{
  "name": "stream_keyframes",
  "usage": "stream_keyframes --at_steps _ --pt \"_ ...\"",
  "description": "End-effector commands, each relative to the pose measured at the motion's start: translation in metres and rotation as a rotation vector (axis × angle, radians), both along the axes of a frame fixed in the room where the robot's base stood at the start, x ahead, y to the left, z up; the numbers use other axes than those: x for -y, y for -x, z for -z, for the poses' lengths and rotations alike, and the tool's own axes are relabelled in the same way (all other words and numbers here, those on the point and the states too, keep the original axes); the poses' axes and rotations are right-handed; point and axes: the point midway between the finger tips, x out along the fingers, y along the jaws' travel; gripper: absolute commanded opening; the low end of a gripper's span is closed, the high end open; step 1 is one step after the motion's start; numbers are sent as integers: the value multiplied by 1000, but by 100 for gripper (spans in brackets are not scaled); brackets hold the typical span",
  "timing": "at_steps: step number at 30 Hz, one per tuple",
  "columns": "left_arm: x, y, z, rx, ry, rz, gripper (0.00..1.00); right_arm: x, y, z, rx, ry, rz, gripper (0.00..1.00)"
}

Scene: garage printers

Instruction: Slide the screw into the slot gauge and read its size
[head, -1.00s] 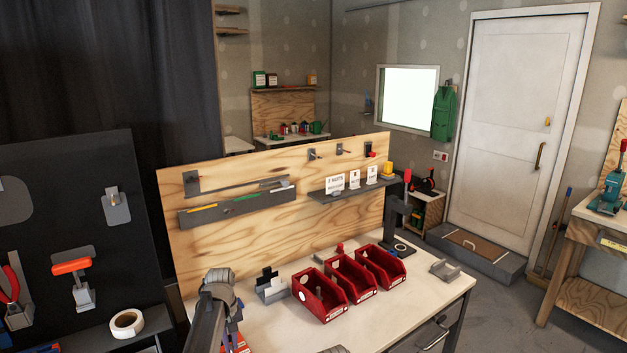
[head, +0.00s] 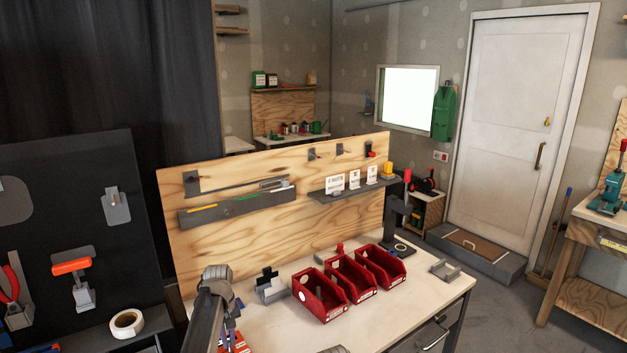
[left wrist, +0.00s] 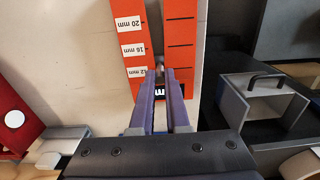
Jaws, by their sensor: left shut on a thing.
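The slot gauge (left wrist: 180,45) is an orange-red plate on the pale bench top, with a long slot between two marked strips. Its white labels in the left wrist view read 20 mm, 16 mm and 12 mm; another, near the fingers, is partly covered. My left gripper (left wrist: 160,75) has its purple fingers shut on the small screw (left wrist: 159,68), over the slot near the 12 mm label. Only a bit of the screw shows; I cannot tell how deep it sits. In the head view my left gripper (head: 231,342) is at the bottom edge beside a sliver of the gauge (head: 240,346).
Several red bins (head: 322,297) stand on the bench right of my left gripper. A grey holder (head: 270,290) sits behind it, and a small grey tray (head: 444,270) lies at the right. A plywood back panel (head: 300,236) closes the far side.

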Motion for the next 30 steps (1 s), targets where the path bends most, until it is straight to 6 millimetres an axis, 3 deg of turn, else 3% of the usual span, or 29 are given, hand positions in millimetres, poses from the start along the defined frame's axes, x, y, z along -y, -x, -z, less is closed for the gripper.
stream_keyframes --at_steps 30 --pt "-8 -12 0 3 -2 -1 0 0 0 0 0 0 0 50"
